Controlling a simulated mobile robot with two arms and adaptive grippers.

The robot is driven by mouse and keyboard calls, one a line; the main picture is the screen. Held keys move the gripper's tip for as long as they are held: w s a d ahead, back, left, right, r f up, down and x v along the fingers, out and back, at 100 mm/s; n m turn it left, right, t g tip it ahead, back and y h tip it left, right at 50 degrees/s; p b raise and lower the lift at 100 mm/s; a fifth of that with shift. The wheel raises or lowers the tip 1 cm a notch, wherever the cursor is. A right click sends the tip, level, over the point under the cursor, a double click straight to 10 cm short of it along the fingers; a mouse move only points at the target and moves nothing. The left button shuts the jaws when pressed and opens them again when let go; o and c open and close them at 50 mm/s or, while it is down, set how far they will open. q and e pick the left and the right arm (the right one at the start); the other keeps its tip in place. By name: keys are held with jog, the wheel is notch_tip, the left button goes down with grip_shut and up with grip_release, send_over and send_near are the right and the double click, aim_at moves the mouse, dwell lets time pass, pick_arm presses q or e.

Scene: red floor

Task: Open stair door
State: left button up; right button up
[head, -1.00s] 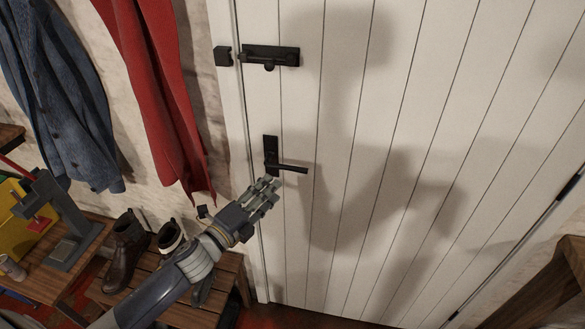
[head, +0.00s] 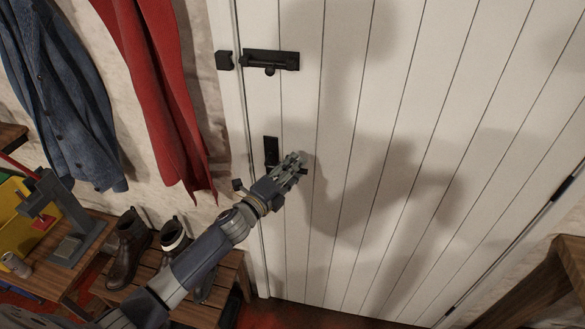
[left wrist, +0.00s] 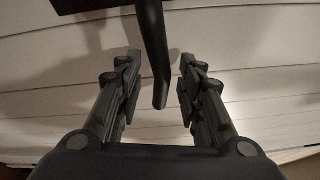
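The white plank door (head: 400,150) fills the middle and right of the head view and looks shut. Its black lever handle (head: 271,150) is partly hidden behind my left gripper (head: 295,165). In the left wrist view the handle's lever (left wrist: 155,60) lies between the two fingers of my left gripper (left wrist: 158,95), which are apart and do not visibly close on it. A black slide bolt (head: 270,60) sits higher on the door, its bar apart from the keeper (head: 224,60) on the frame. My right gripper is not in view.
A wooden bench (head: 215,305) with brown boots (head: 132,245) stands left of the door. A blue jacket (head: 60,100) and a red garment (head: 155,90) hang on the left wall. A wooden furniture piece (head: 545,290) is at the lower right.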

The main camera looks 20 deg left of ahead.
pick_arm(q)
grip_shut()
jog(key=shift+m, duration=0.3)
jog(key=f+m+p, duration=0.1)
jog(key=m, duration=0.1)
jog(key=a+f+m+g+y+p, duration=0.1)
jog(key=f+m+p, duration=0.1)
jog(key=f+m+g+y+p, duration=0.1)
jog(key=shift+s+a+f+m+p, duration=0.1)
jog(key=shift+a+f+m+p, duration=0.1)
jog(key=shift+a+m+p, duration=0.15)
dwell(0.4)
jog(key=shift+f, duration=0.1)
dwell(0.4)
